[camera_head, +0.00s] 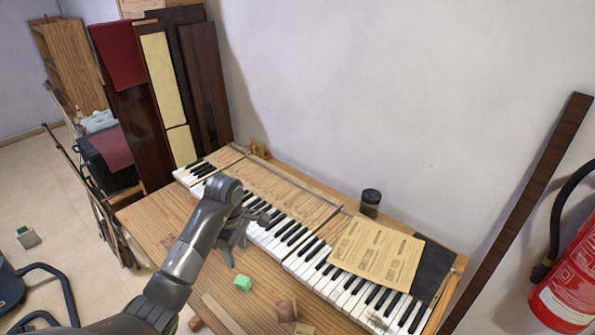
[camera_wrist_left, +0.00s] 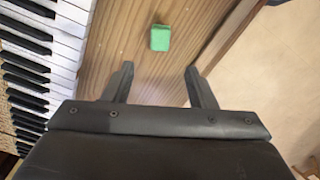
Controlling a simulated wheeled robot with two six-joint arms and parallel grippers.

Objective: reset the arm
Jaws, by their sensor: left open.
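My left gripper (camera_head: 246,236) is over the wooden table, close to the front edge of the piano keys (camera_head: 290,240). In the left wrist view its two fingers (camera_wrist_left: 158,88) are spread apart with nothing between them. A small green block (camera_head: 242,283) lies on the table, in front of the keyboard and apart from the gripper. It also shows in the left wrist view (camera_wrist_left: 160,38), beyond the fingertips. My right gripper is not in view.
The wooden table (camera_head: 150,217) carries the keyboard along the wall. A paper sheet (camera_head: 377,250) lies over some keys, with a dark jar (camera_head: 370,203) behind. A brown wooden block (camera_head: 286,310) sits near the front. A red extinguisher (camera_head: 568,285) stands at right.

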